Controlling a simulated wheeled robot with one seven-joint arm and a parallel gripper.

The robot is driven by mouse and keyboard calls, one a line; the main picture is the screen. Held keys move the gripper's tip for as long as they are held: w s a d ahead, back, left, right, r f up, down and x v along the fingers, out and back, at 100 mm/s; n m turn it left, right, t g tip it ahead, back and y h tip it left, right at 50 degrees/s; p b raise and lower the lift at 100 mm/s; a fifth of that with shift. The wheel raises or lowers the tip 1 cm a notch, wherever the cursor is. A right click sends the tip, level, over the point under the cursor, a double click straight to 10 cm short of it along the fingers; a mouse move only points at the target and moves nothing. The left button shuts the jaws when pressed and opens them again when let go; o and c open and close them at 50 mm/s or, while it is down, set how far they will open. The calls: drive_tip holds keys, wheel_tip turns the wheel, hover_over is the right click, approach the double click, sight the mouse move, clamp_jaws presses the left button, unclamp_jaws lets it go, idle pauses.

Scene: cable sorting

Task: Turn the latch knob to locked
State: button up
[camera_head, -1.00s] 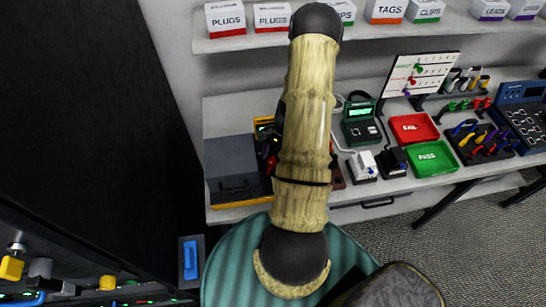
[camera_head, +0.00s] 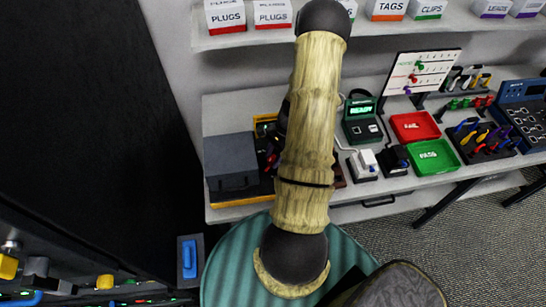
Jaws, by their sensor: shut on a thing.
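My arm, in a pale wood-like cover, reaches over the bench and hides much of what lies under and behind it. My gripper's fingers are hidden behind the arm, so what they hold does not show. I cannot make out the latch knob or how it is turned. A dark grey box (camera_head: 231,163) with a yellow lower edge stands at the bench's left end. Just right of it, dark and reddish parts (camera_head: 268,152) with a yellow-edged piece above show partly beside my arm; I cannot tell what they are.
The bench (camera_head: 350,192) also holds a green tester (camera_head: 361,131) reading READY, a red FAIL tray (camera_head: 414,126), a green PASS tray (camera_head: 432,157) and cable racks. A shelf (camera_head: 370,32) with labelled boxes runs above. A tall black panel (camera_head: 95,110) stands close on the left.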

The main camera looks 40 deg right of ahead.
drive_tip(key=m+t+b, duration=0.1)
drive_tip(key=m+b, duration=0.1)
drive_tip(key=m, duration=0.1)
drive_tip(key=m+t+h+b, duration=0.1)
drive_tip(key=m+b, duration=0.2)
drive_tip(key=shift+s+f, duration=0.15)
drive_tip(key=shift+f, duration=0.05)
drive_tip(key=m+t+b, duration=0.1)
drive_tip(key=m+b, duration=0.1)
drive_tip(key=shift+a+m+h+b, duration=0.1)
drive_tip(key=shift+m+h+b, duration=0.3)
drive_tip(key=shift+r+m+b, duration=0.2)
drive_tip(key=shift+m+b, duration=0.2)
drive_tip(key=o, duration=1)
drive_tip(key=shift+c, duration=0.2)
drive_tip(key=p+v, duration=0.2)
drive_tip(key=v, duration=1.5)
drive_tip(key=shift+s+r, duration=0.15)
drive_tip(key=shift+s, duration=0.2)
